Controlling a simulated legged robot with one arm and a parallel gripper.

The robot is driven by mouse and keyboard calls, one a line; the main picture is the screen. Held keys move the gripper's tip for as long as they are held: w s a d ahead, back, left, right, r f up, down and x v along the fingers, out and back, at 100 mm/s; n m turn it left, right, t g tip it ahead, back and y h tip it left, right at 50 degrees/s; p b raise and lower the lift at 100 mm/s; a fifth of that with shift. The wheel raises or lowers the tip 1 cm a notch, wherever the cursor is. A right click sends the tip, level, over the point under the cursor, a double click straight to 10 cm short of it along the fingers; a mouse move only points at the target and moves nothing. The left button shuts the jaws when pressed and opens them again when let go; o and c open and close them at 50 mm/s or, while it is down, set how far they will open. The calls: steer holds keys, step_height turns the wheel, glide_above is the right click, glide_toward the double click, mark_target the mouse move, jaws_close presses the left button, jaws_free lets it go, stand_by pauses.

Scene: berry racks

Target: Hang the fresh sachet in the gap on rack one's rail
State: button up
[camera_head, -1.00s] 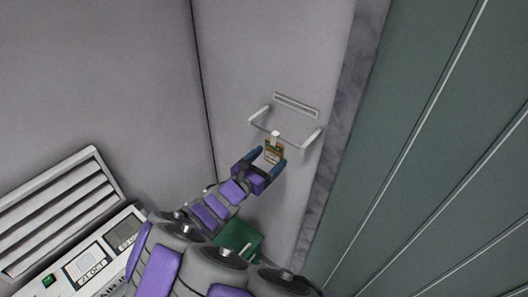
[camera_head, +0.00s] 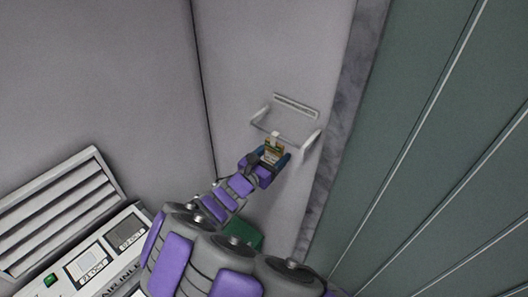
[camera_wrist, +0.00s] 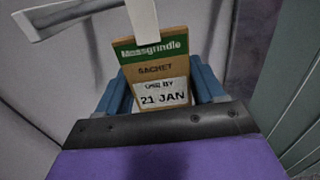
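The sachet (camera_wrist: 160,70) is a brown packet with a green "Mossgrindle" band and a white label reading "USE BY 21 JAN". A white hanging strip (camera_wrist: 143,15) rises from its top. In the head view the sachet (camera_head: 272,154) is upright at the wall rail (camera_head: 284,137). My gripper (camera_wrist: 160,92) has its blue fingers close against both side edges of the sachet and looks shut on it. It also shows in the head view (camera_head: 271,158). The strip crosses in front of the rail in the wrist view; I cannot tell whether it hooks over the bar.
A pale slotted plate (camera_head: 296,105) is on the wall above the rail. A green box (camera_head: 240,234) sits below, partly behind my arm. A white panel unit (camera_head: 100,255) with a louvred grille (camera_head: 60,212) stands at the lower left. Dark green ribbed panelling (camera_head: 440,150) fills the right.

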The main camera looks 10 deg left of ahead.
steer(key=shift+c, duration=0.8)
steer(key=shift+r, duration=0.25)
steer(key=shift+r+p, duration=0.35)
steer(key=shift+p, duration=0.25)
steer(key=shift+r, duration=0.15)
steer(key=p+v, duration=0.4)
steer(key=v, duration=0.5)
steer(key=shift+p, duration=0.35)
stand_by(0.5)
